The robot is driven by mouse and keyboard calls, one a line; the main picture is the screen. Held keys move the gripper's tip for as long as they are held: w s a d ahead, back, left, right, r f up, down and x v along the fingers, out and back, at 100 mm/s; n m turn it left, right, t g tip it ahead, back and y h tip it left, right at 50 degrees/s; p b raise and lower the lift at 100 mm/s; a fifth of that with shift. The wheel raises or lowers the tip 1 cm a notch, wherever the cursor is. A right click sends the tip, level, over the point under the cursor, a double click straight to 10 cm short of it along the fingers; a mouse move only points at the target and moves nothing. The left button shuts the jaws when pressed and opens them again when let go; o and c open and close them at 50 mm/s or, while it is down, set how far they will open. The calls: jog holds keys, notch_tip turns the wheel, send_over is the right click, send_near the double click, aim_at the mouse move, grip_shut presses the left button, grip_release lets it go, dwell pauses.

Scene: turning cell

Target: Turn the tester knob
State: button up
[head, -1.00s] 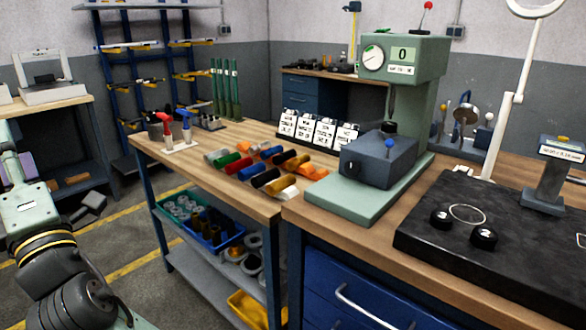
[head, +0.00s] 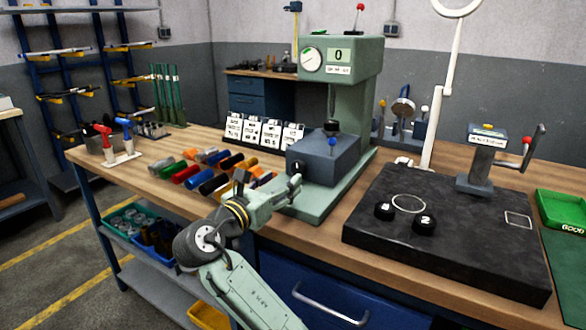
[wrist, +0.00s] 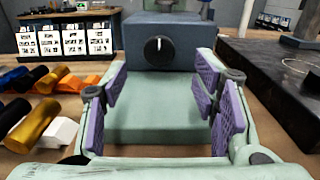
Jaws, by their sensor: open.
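The green tester (head: 350,110) stands on the bench with a dial, a display reading 0 and a blue-grey block (head: 325,158) on its base. In the wrist view, the black tester knob (wrist: 158,45) with a white mark, nearly upright, is on the front face of this block. My gripper (wrist: 163,100) is open and empty, with purple pads spread apart over the green base. The knob lies ahead of the fingers, between them in the picture and apart from them.
Coloured cylinders (wrist: 40,103) lie left of my gripper. A black slab (head: 440,240) with two black knobs stands to the right, and its edge is near my right finger in the wrist view. Standing cards (head: 262,133) are behind left. A blue drawer (head: 330,295) is below.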

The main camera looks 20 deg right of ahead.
aim_at(297, 168)
jog(key=p+x, duration=0.1)
jog(key=x, duration=0.5)
jog(key=shift+w+d, duration=0.25)
jog(key=shift+w, duration=0.05)
jog(key=shift+c, duration=0.6)
jog(key=c, duration=1)
